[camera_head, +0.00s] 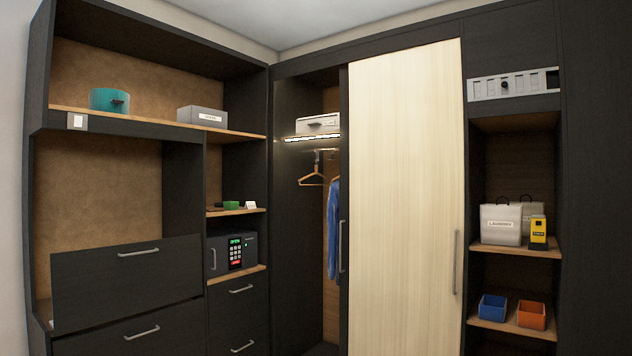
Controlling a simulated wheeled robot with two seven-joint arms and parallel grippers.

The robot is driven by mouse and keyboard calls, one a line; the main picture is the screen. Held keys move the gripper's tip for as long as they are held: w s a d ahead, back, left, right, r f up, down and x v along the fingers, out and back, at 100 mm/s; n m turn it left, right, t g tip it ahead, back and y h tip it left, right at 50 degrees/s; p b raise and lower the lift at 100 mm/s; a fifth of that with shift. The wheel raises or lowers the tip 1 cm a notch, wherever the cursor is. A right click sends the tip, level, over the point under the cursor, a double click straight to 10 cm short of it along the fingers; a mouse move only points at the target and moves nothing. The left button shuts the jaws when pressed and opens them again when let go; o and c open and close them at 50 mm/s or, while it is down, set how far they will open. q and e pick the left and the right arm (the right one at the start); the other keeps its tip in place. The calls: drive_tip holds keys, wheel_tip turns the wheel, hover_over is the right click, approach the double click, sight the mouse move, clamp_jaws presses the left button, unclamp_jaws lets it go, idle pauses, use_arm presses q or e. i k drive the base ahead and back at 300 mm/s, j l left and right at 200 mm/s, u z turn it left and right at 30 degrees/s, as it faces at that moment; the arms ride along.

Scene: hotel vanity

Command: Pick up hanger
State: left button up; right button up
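A wooden hanger (312,178) hangs empty from the rail inside the open left part of the wardrobe. To its right a blue garment (333,230) hangs on another hanger, partly hidden behind the door edge. Neither of my grippers shows in the head view.
A pale sliding door (403,190) covers the wardrobe's right part. A white box (317,124) sits on the lit shelf above the rail. Left are drawers (125,283) and a safe (232,252); right, shelves hold a laundry container (501,225) and blue (492,308) and orange (531,315) bins.

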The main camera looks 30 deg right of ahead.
sight(316, 167)
drive_tip(key=i+l+z, duration=0.4)
drive_tip(key=i, duration=0.7)
drive_tip(key=i+l+z, duration=0.1)
drive_tip(key=i+z, duration=0.3)
drive_tip(key=i, duration=0.65)
